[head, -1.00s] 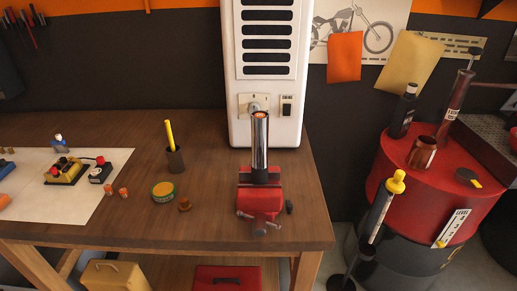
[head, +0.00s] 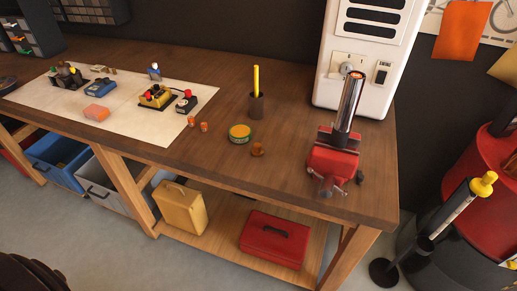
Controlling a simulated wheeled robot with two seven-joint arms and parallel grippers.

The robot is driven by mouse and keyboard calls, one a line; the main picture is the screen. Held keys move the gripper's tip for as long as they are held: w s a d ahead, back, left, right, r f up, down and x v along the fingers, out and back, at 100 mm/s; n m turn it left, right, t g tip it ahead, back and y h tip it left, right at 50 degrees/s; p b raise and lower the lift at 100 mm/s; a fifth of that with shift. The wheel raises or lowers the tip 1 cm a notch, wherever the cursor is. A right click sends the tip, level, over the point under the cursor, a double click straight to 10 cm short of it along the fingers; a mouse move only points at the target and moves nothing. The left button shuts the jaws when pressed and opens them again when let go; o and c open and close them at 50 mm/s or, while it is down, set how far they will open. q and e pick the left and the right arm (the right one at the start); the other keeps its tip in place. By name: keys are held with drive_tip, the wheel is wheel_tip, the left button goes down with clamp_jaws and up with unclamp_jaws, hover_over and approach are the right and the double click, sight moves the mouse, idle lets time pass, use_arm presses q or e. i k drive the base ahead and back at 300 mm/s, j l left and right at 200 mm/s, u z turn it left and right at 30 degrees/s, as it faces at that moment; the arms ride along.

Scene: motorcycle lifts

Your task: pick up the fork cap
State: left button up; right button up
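A chrome fork tube (head: 348,102) stands clamped in the red vise (head: 332,167) at the right end of the wooden bench, leaning slightly right in the picture. A small bronze-brown cap-like piece (head: 257,150) sits on the bench left of the vise. A small dark piece (head: 360,177) lies just right of the vise. I cannot tell for certain which of these two is the fork cap. Neither of my grippers is in view.
Beside the bronze piece are a green-and-yellow tin (head: 240,134), a cup with a yellow marker (head: 256,105) and two small orange pieces (head: 197,126). A pale mat (head: 125,124) holds several parts. A white cabinet (head: 365,62) stands behind the vise.

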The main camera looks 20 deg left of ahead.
sight(257, 151)
drive_tip(key=l+u, duration=0.35)
drive_tip(key=i+l+u, duration=0.1)
drive_tip(key=u, duration=0.25)
drive_tip(key=l+u, duration=0.35)
